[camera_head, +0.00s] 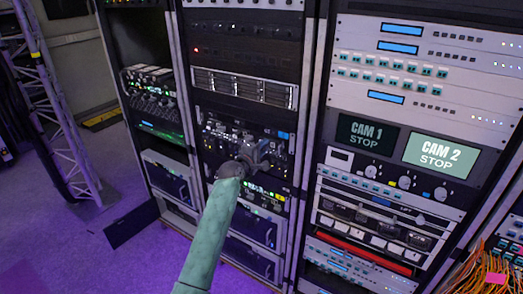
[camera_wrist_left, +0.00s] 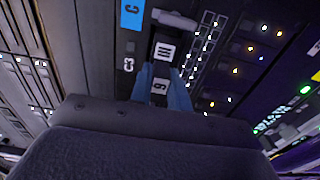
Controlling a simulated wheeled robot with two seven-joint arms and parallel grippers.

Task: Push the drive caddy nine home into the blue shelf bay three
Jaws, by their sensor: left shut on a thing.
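Drive caddy nine (camera_wrist_left: 163,52) shows in the left wrist view as a dark narrow front with a white three-bar label and a "9" label. My left gripper (camera_wrist_left: 163,86) is shut on it, one bluish finger on each side of the "9". The blue shelf shows by its blue "C" tag (camera_wrist_left: 131,14), with a small "C3" mark below it, just left of the caddy. In the head view my left gripper (camera_head: 262,150) is at the middle rack's front and hides the caddy there. How deep the caddy sits in the bay is unclear. My right gripper is out of view.
Lit modules (camera_wrist_left: 205,50) stand close on the caddy's right. A right rack (camera_head: 420,110) with CAM 1 and CAM 2 screens flanks the middle rack, and another rack (camera_head: 150,90) stands left. Orange cables (camera_head: 490,270) bunch at lower right.

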